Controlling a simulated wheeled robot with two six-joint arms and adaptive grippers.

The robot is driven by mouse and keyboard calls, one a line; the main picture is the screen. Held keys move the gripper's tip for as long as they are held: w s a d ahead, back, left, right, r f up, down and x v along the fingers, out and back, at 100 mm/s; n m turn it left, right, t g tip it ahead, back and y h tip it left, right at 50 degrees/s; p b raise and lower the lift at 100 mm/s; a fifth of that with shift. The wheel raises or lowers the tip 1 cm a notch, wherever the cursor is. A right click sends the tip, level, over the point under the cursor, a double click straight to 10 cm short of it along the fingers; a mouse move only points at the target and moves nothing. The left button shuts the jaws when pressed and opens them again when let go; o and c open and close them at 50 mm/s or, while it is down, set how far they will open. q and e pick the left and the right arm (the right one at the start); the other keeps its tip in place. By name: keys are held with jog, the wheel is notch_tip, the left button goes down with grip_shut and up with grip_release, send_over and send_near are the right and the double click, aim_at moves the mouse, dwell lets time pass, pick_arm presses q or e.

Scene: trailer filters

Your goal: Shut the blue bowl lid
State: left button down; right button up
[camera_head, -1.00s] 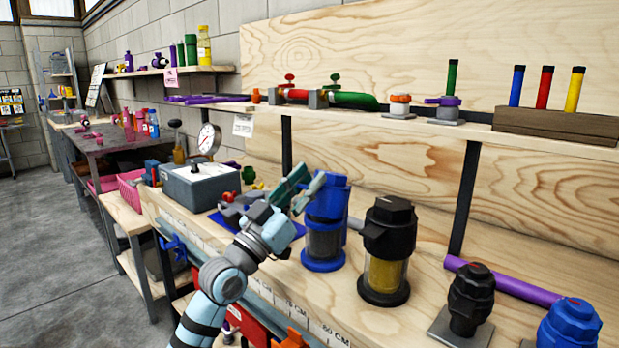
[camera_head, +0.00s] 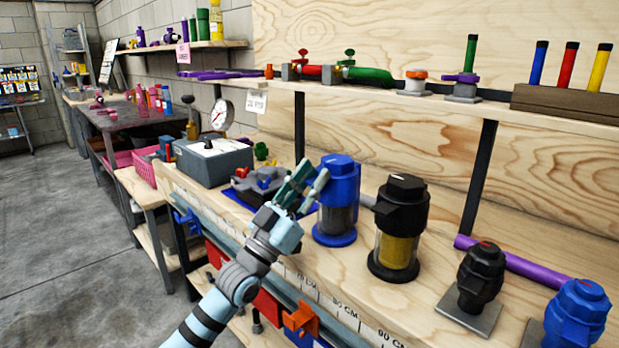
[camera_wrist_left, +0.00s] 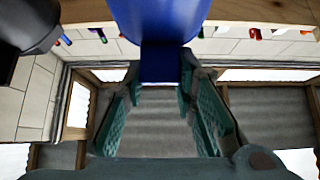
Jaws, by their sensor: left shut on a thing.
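The blue bowl lid (camera_head: 340,176) sits upright on a clear bowl (camera_head: 338,218) with a blue foot, standing on the wooden bench. My left gripper (camera_head: 313,180) is at the lid's left side, its green fingers pointing up towards it. In the left wrist view the blue lid (camera_wrist_left: 158,25) fills the top middle, and its narrow blue tab (camera_wrist_left: 160,62) reaches down between the green fingers, which are shut on it. The fingers partly cover the lid's left side in the head view. Any gap under the lid cannot be made out. My right gripper is not in view.
A black-lidded filter (camera_head: 400,215) stands close on the right of the blue one. A smaller black filter (camera_head: 478,275), a blue one (camera_head: 577,312) and a purple pipe (camera_head: 512,260) are further right. A grey gauge box (camera_head: 213,160) is left. A shelf (camera_head: 400,100) runs above.

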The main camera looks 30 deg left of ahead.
pick_arm(q)
jog(key=shift+w+f+y, duration=0.2)
jog(key=shift+f+y, duration=0.1)
jog(key=shift+f, duration=0.35)
jog(key=c, duration=1.6)
grip_release()
jog(key=shift+c, duration=0.2)
jog(key=o, duration=0.3)
jog(key=shift+d, duration=0.15)
jog(key=shift+o, duration=0.3)
jog(key=shift+s+d+r, duration=0.1)
jog(key=shift+d+r, duration=0.05)
